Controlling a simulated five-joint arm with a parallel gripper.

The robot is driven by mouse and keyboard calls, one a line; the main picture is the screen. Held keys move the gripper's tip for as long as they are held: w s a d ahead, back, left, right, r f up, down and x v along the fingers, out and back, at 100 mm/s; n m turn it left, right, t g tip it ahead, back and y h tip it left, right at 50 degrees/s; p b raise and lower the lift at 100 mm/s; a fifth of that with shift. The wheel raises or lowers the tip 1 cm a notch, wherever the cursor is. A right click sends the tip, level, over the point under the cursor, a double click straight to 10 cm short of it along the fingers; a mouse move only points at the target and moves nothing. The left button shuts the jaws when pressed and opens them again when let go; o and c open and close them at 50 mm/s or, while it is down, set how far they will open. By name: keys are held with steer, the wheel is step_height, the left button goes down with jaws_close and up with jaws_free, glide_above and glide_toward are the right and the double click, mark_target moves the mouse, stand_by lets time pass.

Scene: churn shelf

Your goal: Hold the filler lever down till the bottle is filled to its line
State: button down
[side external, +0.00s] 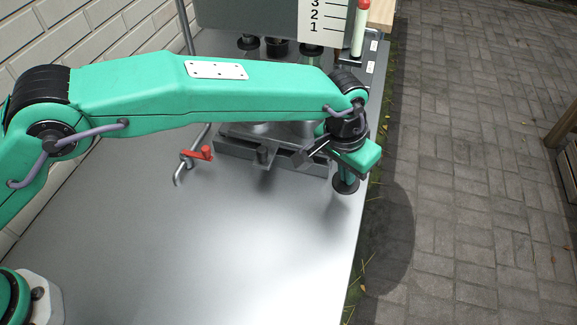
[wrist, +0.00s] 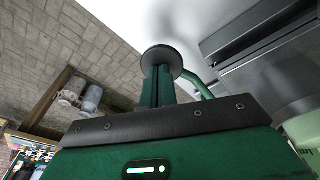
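A red handle (side external: 201,153) sits on a bent metal tube at the left of the work area. A white post with a red tip (side external: 364,5) stands at the back right. I cannot tell which is the filler lever. I cannot make out a bottle or its fill line; my arm covers part of the middle. My gripper (side external: 345,186) points down near the bench's right edge, apart from the red handle.
A grey metal bench (side external: 220,245) has clear room in front. A low metal tray-like block (side external: 232,150) lies left of my gripper. A numbered white scale (side external: 323,18) is on a grey panel behind my arm, with dark-based cylinders (side external: 277,47) below. Paving lies beyond the right edge.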

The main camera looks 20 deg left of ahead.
steer(key=shift+f, duration=0.85)
steer(key=shift+a+f, duration=0.1)
stand_by(5.0)
stand_by(0.5)
